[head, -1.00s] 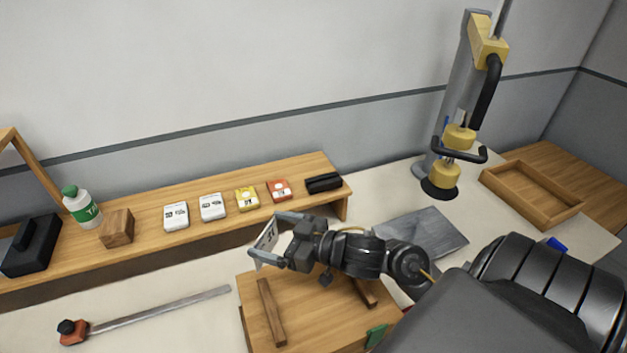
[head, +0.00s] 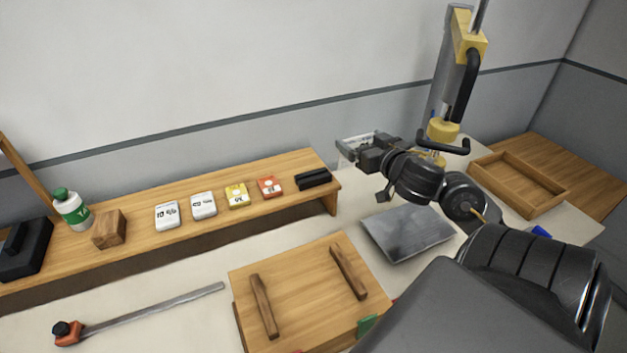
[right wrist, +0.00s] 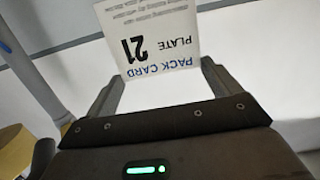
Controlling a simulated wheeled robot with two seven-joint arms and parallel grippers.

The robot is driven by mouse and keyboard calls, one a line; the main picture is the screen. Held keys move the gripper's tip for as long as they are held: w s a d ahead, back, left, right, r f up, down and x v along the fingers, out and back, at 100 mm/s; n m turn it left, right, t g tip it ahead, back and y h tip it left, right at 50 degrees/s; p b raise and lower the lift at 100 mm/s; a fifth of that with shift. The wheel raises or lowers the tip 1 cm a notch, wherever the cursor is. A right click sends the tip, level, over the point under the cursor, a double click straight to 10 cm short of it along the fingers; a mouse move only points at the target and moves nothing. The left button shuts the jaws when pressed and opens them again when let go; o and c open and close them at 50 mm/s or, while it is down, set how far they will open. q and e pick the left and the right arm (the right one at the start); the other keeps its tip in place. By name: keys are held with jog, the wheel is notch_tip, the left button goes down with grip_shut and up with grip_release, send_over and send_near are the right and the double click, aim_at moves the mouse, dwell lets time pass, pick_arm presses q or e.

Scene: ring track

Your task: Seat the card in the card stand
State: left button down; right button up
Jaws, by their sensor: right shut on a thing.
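My right gripper (head: 347,151) is shut on a white card (right wrist: 150,42), raised just to the right of the shelf's right end. In the right wrist view the card stands between the two fingers, and its print reads "PACK CARD", "PLATE" and "21" upside down. In the head view the card is hard to make out against the fingers. A small black slotted block (head: 313,179), which looks like the card stand, sits at the right end of the wooden shelf (head: 150,204). The gripper is apart from it, above and to its right. My left gripper is not in view.
Several small white, yellow and red packs (head: 204,205) line the shelf left of the block. A wooden board (head: 300,300) with two dark bars lies in front. A grey plate (head: 408,233), a yellow-and-grey press (head: 442,130) and a wooden tray (head: 515,185) stand to the right.

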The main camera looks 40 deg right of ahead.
jog(key=shift+w+a+f, duration=0.1)
jog(key=shift+w+f, duration=0.15)
jog(key=shift+w, duration=0.1)
jog(key=w+a+f+b, duration=0.2)
jog(key=w+f+b, duration=0.2)
jog(key=w+f, duration=0.4)
jog(key=w, duration=0.4)
jog(key=shift+w+f+b, duration=0.2)
jog(key=shift+f+b, duration=0.1)
jog(key=shift+f, duration=0.05)
jog(key=f, duration=0.3)
jog(key=shift+w+a+f+p, duration=0.1)
jog(key=shift+w+f+p, duration=0.25)
jog(key=shift+p, duration=0.05)
jog(key=shift+f, duration=0.15)
